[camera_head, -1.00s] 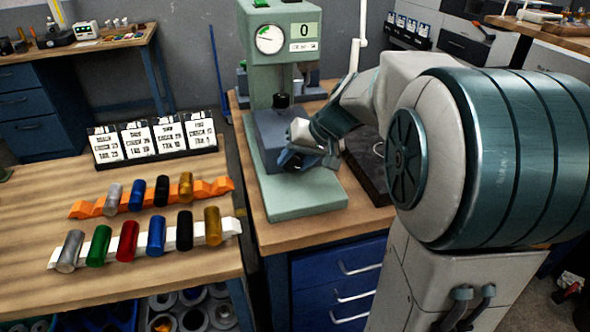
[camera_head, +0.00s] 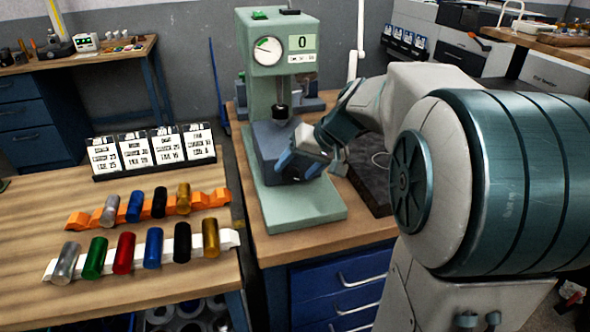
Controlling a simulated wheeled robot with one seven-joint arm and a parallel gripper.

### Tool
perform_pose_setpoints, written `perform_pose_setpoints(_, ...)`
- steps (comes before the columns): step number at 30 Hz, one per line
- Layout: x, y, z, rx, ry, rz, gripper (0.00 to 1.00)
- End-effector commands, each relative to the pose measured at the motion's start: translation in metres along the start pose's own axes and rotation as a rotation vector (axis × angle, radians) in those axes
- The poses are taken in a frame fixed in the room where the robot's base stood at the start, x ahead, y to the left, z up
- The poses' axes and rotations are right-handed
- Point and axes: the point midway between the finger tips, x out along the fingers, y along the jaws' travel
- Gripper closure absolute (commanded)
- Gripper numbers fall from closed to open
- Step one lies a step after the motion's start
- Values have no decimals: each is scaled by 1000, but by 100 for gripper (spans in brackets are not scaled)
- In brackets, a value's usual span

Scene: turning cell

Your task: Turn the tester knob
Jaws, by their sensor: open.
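The tester (camera_head: 270,90) is a pale green press-like machine on the small wooden bench. Its column carries a round dial (camera_head: 268,51) and a display (camera_head: 302,42) reading 0. A dark spindle (camera_head: 281,111) hangs over the blue-grey block (camera_head: 268,145) on its base. I cannot make out for certain which part is the knob. Green and black parts show on the tester's top. My gripper (camera_head: 300,168) is open and hovers in front of the block, above the tester's green base. Nothing shows between its fingers, which are small and partly blurred.
At left, the wooden table (camera_head: 130,298) bears an orange rack (camera_head: 205,200) and a white rack (camera_head: 228,238) with coloured cylinders. Several label cards (camera_head: 152,150) stand behind them. A dark flat plate (camera_head: 370,180) lies right of the tester. Blue drawers (camera_head: 340,285) sit below the bench.

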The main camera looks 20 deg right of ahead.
Motion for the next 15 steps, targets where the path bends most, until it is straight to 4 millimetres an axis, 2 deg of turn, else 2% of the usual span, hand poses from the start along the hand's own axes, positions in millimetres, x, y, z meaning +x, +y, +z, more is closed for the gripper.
perform_pose_setpoints(9,-74,0,-1,1,6,1,40)
perform_pose_setpoints(15,-108,0,0,1,4,1,40)
